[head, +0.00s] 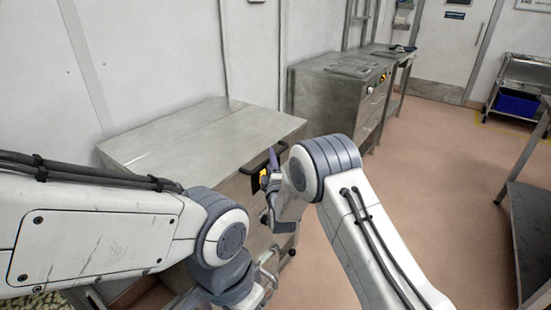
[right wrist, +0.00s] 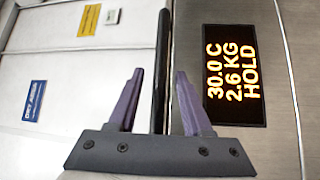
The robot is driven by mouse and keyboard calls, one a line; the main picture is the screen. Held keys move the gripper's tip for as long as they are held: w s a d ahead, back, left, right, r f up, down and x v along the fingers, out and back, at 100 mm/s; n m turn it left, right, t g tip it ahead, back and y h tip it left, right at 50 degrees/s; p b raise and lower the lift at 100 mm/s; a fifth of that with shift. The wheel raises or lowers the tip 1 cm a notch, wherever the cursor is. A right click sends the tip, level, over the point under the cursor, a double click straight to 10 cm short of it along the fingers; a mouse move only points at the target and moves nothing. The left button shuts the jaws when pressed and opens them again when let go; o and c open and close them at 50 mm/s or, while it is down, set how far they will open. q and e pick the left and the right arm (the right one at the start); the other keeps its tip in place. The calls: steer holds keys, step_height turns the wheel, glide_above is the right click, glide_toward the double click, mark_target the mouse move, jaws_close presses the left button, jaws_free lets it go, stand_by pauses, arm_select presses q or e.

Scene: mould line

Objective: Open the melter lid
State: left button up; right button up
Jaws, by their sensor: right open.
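The melter (head: 205,135) is a steel cabinet at the left centre of the head view, its flat lid lying shut. A black bar handle (head: 283,147) runs along the lid's front edge. My right gripper (head: 272,160), with purple fingers, is at this handle. In the right wrist view, my right gripper (right wrist: 160,74) is open, and the black handle (right wrist: 162,45) runs lengthwise between its two fingers. I see no grip on it, and cannot tell how deep it sits between them. My left arm crosses in front of the melter; its gripper is not visible.
A lit display (right wrist: 235,75) beside the handle reads 30.0 C, 2.6 KG, HOLD. Another steel cabinet (head: 335,95) stands behind, to the right. A dark-topped table (head: 530,215) is at the right edge, and a rack with a blue bin (head: 517,103) farther back. The floor between is clear.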

steer(key=shift+w, duration=0.3)
jaws_close()
steer(key=shift+d, duration=0.1)
stand_by(1.1)
